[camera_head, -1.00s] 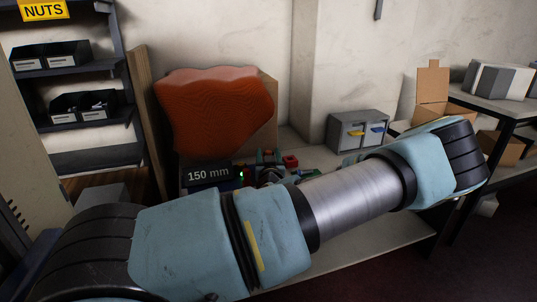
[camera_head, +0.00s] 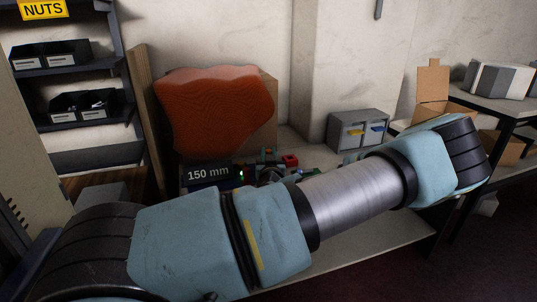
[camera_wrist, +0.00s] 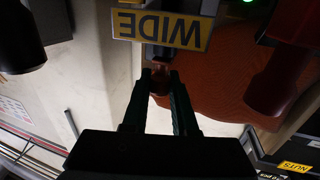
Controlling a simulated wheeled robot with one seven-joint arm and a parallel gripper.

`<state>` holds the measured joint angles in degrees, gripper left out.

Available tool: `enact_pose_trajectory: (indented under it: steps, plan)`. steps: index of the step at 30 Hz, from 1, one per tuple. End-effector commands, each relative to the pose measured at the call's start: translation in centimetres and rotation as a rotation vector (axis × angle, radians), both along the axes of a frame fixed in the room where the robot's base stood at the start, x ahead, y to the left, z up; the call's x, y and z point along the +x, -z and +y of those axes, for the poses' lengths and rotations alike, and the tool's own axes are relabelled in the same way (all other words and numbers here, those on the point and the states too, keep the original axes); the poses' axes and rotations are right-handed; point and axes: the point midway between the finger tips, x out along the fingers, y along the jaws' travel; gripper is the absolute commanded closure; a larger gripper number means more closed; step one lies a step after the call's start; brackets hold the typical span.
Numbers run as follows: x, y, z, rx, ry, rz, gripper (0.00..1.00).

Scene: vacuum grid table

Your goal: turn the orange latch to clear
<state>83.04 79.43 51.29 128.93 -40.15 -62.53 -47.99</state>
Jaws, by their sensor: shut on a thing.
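In the wrist view my gripper (camera_wrist: 160,80) has its dark fingers shut on a small, dim reddish-brown piece, which I take to be the orange latch (camera_wrist: 160,72). In the head view my arm hides much of the work area, and the latch cannot be made out among small teal and red parts beside the 150 mm display (camera_head: 208,174).
A large wavy orange-red panel (camera_head: 214,108) stands behind the display. A red block (camera_head: 291,160) sits to its right. A grey drawer box (camera_head: 357,130) stands farther right on the bench.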

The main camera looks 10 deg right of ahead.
Motion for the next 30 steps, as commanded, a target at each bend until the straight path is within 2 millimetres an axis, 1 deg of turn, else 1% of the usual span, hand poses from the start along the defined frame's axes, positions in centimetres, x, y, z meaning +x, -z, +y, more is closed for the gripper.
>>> enact_pose_trajectory:
  steps: [5,11,20,30]
  plan:
    - [0.0,0.3,-0.4,-0.005,-0.052,0.001,1.0]
    - [0.2,0.5,-1.2,-0.01,-0.175,0.001,1.0]
    - [0.8,0.4,-2.3,-0.013,-0.42,0.003,1.0]
    - [2.0,0.2,-3.3,-0.014,-0.722,0.003,1.0]
